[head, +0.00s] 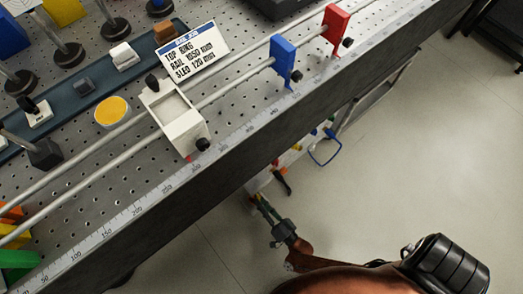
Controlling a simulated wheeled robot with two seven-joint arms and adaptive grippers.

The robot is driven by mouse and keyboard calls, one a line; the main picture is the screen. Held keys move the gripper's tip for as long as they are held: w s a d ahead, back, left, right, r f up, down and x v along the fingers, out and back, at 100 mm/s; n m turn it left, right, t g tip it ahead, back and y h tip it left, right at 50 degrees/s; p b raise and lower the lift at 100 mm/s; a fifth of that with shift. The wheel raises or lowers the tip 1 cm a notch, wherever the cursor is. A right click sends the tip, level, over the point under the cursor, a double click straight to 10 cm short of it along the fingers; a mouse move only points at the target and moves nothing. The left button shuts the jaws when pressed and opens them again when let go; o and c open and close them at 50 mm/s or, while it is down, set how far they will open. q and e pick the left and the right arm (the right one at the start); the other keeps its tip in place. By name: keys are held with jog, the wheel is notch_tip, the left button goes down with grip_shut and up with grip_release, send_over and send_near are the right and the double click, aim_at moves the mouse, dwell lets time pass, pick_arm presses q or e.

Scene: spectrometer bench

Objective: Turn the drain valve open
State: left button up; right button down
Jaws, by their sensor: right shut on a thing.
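My right gripper (259,200) reaches in below the front edge of the bench, at the lower middle of the head view. It is shut, its fingertips at a small fitting beside a pale panel (258,183) under the bench. I take this fitting to be the drain valve's handle; it is too small and too covered by the fingers to tell its angle. A dark lever-like part (284,182) hangs just right of the fingertips, apart from them. My left gripper is out of view.
The perforated bench top (60,190) carries two rails with a white sled (178,118), a blue stop (283,58) and a red stop (336,27). A blue loop (325,160) hangs under the bench edge, right of my gripper. The floor (400,170) at right is clear.

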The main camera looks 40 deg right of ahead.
jog(key=shift+d+m, duration=0.1)
jog(key=shift+m, duration=0.2)
jog(key=c, duration=1.7)
grip_release()
jog(key=shift+c, duration=0.2)
